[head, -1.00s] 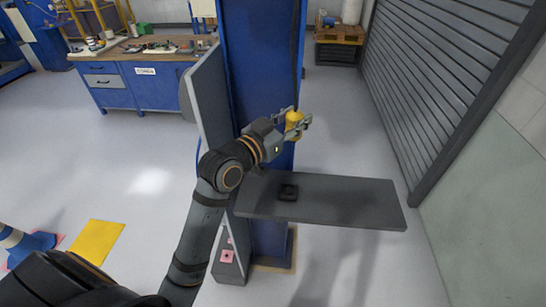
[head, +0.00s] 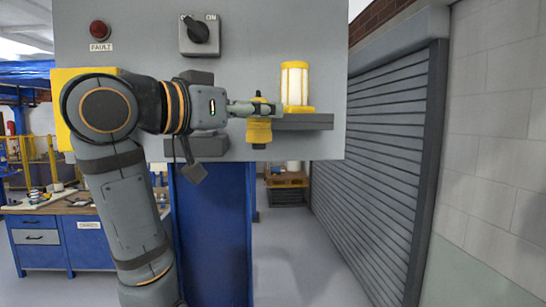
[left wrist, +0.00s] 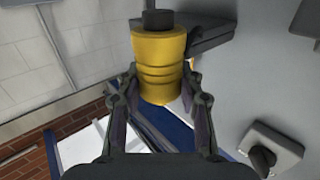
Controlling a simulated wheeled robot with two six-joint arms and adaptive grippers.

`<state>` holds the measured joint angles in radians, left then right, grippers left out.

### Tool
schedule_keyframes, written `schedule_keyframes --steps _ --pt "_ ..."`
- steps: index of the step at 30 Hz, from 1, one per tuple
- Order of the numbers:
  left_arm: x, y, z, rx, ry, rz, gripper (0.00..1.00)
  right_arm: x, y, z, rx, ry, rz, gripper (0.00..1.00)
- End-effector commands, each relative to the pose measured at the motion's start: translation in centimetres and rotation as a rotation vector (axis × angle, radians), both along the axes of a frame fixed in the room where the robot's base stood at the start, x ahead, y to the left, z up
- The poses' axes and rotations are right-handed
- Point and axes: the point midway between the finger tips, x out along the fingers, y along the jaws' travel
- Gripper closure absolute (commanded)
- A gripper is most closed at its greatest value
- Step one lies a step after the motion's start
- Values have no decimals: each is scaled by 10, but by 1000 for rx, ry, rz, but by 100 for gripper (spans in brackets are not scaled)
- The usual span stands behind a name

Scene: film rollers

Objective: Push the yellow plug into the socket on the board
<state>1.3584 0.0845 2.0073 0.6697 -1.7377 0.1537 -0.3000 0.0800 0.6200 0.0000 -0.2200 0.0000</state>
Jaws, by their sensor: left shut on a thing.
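The yellow plug (head: 259,132) is held in my left gripper (head: 258,110), in front of the grey board (head: 130,30). In the left wrist view the plug (left wrist: 158,65) sits between the two fingers, with its dark end (left wrist: 158,20) pointing away from the gripper. The plug is apart from the board as far as I can tell. I cannot make out the socket for certain; my left arm covers part of the board. My right gripper is out of view.
A yellow lamp (head: 294,87) stands on a dark shelf (head: 305,122) just right of the plug. A rotary switch (head: 200,34) and a red fault light (head: 98,30) are higher on the board. A shutter (head: 380,170) stands to the right.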

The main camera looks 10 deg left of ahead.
Motion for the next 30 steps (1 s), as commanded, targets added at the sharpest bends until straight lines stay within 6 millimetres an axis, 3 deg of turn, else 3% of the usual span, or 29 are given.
schedule_keyframes --steps 5,9,12,16,21,30 --pt "14 49 43 -2 -3 240 98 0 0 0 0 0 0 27" --pt "44 91 74 -1 4 397 98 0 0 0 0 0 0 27" --pt "70 113 91 -1 2 431 98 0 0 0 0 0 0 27" --pt "84 142 109 -1 -2 459 98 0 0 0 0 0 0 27" --pt "83 158 117 -1 -3 466 98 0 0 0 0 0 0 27" --pt "84 159 105 0 -1 465 98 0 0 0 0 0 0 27"
